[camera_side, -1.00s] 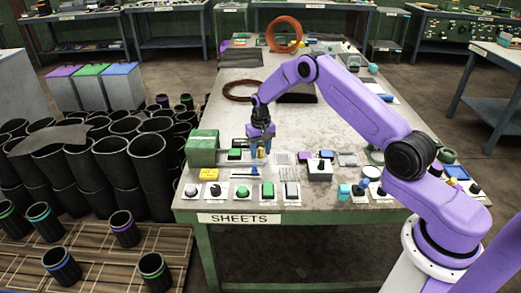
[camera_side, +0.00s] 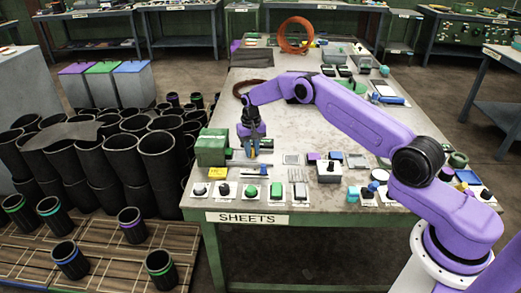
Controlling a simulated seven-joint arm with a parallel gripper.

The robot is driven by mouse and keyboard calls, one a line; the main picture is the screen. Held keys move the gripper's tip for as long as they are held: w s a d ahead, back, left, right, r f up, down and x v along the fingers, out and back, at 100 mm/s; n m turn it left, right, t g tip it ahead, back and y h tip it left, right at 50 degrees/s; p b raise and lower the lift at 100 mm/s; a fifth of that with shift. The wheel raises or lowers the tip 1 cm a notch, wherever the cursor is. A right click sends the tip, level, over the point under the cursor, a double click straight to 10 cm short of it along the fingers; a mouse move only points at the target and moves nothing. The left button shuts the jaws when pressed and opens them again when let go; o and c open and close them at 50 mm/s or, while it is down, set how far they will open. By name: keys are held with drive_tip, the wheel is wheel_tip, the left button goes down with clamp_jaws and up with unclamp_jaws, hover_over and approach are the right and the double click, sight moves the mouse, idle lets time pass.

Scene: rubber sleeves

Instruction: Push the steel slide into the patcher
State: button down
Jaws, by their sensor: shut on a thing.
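My gripper (camera_side: 253,152) points down over the near left of the table, just right of a green box-shaped device (camera_side: 211,147). A thin pale metal strip, probably the steel slide (camera_side: 243,163), shows low at the fingers, pointing left towards the green device. The green device may be the patcher, but I cannot tell for sure. The gap between strip and device is too small to judge.
A yellow block (camera_side: 217,176) and a row of small buttons and switches (camera_side: 250,190) stand along the front edge. An orange coil (camera_side: 296,35) stands at the back.

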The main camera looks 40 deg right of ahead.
sight(241, 156)
drive_tip(key=shift+w+a, duration=0.45)
drive_tip(key=shift+w, duration=0.2)
drive_tip(key=shift+w+a, duration=0.45)
drive_tip(key=shift+w, duration=0.15)
drive_tip(key=shift+w+a, duration=0.15)
drive_tip(key=shift+a, duration=0.2)
drive_tip(key=c, duration=1)
unclamp_jaws()
drive_tip(key=shift+a, duration=0.1)
drive_tip(key=shift+r, duration=0.1)
wheel_tip(241, 156, up, 17)
drive_tip(key=shift+r, duration=0.1)
